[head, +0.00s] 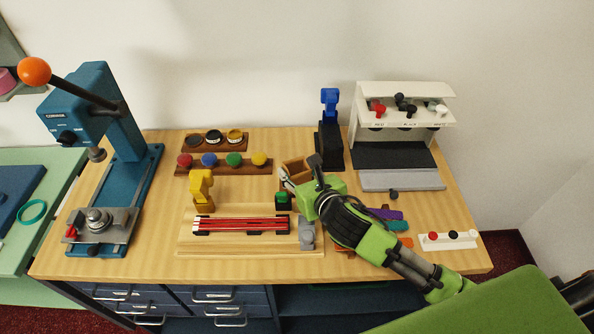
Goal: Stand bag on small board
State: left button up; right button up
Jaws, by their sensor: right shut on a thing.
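My right gripper (286,178) reaches in from the lower right over the middle of the counter. Its fingers are shut at a small brown, open-topped thing (297,168), which looks like the bag. The gripper and wrist partly cover it, and I cannot tell whether its base touches anything. No separate small board is clear to me; a narrow wooden strip (200,169) with coloured knobs lies to the left of the bag, and part of the counter is hidden behind my arm. My left gripper is not in view.
A blue press (112,110) stands at the left. A wooden tray (190,250) with red rods lies in front, a yellow clamp-like thing (202,187) behind it. A black-and-blue stand (330,135) and white rack (405,95) stand at the back.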

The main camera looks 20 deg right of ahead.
jog(key=shift+f, duration=0.15)
jog(key=o, duration=0.6)
jog(key=shift+o, duration=0.2)
jog(key=b+v, duration=0.1)
jog(key=v, duration=1.1)
jog(key=shift+r, duration=0.2)
jog(key=shift+f, duration=0.1)
